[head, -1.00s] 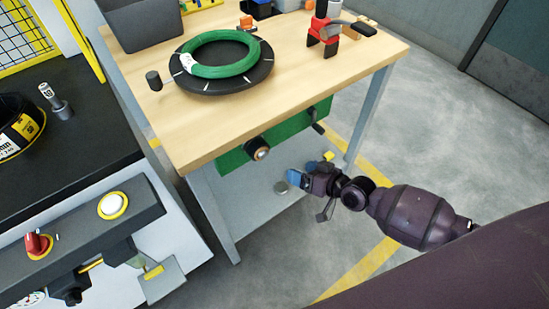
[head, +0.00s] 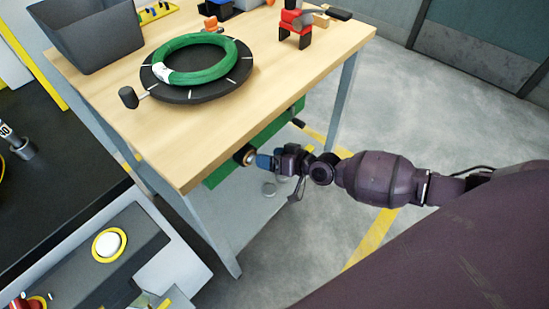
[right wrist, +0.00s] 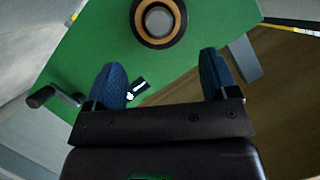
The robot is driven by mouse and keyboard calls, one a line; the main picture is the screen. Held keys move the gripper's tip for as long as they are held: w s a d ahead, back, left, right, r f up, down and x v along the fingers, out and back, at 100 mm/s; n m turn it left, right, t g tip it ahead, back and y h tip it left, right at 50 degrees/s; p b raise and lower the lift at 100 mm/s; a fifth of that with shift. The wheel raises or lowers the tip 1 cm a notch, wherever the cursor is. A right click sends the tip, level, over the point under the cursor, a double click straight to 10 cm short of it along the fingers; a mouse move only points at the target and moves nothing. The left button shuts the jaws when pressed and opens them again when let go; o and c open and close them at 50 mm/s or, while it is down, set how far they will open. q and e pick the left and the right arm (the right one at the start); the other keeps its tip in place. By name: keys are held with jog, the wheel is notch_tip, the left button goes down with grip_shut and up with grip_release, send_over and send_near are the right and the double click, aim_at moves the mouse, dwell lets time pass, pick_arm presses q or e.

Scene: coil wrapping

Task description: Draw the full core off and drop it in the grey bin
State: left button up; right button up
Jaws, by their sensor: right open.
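The core (head: 244,156) shows as a round dark piece with a tan ring on the end of the green unit (head: 222,172) under the bench top. In the right wrist view the core (right wrist: 159,40) has a grey centre and sits just beyond my fingertips. My right gripper (head: 264,160) is open and empty, its blue fingers close to the core but not around it. In the wrist view the right gripper (right wrist: 161,68) straddles the core's line from below. The grey bin (head: 92,42) stands at the bench's back left corner. My left gripper is out of view.
On the wooden bench (head: 200,125) a green coil (head: 198,76) lies on a black turntable (head: 200,97). A red and black tool (head: 295,28) stands at the back right. A small crank (right wrist: 42,96) sticks out beside the green unit.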

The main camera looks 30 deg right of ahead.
aim_at(254, 154)
jog(key=b+x, duration=0.1)
jog(key=x, duration=0.6)
jog(key=shift+w+a+f, duration=0.2)
jog(key=shift+f, duration=0.1)
jog(key=shift+b+x, duration=0.35)
jog(key=shift+x, duration=0.45)
jog(key=shift+r, duration=0.15)
jog(key=shift+d, duration=0.1)
jog(key=c, duration=1.1)
